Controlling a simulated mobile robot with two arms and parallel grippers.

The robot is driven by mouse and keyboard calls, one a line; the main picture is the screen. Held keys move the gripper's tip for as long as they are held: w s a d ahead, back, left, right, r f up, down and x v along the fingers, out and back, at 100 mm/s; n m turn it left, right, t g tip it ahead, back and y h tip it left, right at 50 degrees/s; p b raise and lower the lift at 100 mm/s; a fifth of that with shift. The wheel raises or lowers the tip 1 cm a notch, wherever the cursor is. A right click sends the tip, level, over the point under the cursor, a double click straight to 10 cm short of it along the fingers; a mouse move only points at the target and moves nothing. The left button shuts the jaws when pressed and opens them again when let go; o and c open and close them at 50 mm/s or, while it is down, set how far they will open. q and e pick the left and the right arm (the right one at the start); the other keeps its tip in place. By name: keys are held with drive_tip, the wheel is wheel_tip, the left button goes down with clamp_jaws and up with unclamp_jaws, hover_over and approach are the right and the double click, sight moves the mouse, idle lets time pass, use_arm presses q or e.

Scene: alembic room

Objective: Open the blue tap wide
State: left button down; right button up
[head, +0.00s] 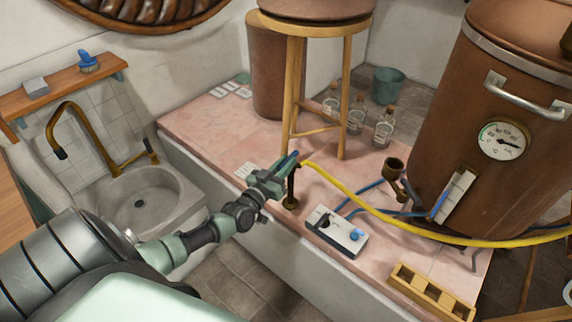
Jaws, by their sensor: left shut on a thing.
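The blue tap stands on the pink tiled ledge as a dark post on a brass foot (291,202), with its blue lever (291,158) showing just above my gripper. My left gripper (279,175) is at the top of the post, shut on the blue lever. The jaws hide much of the lever and the tap's head, so its exact angle is hard to tell. My right gripper is not in view.
A yellow hose (365,205) runs from near the tap to the right. A control box (338,231) with a blue knob sits close by. A wooden stool (347,95), glass bottles (356,116) and a large copper vessel (455,130) stand behind. A sink (145,203) lies left.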

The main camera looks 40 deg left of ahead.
use_arm(q)
drive_tip(key=c, duration=1.3)
unclamp_jaws()
drive_tip(key=shift+c, duration=0.2)
drive_tip(key=s, duration=0.7)
drive_tip(key=shift+s+d, duration=0.2)
drive_tip(key=shift+s, duration=0.2)
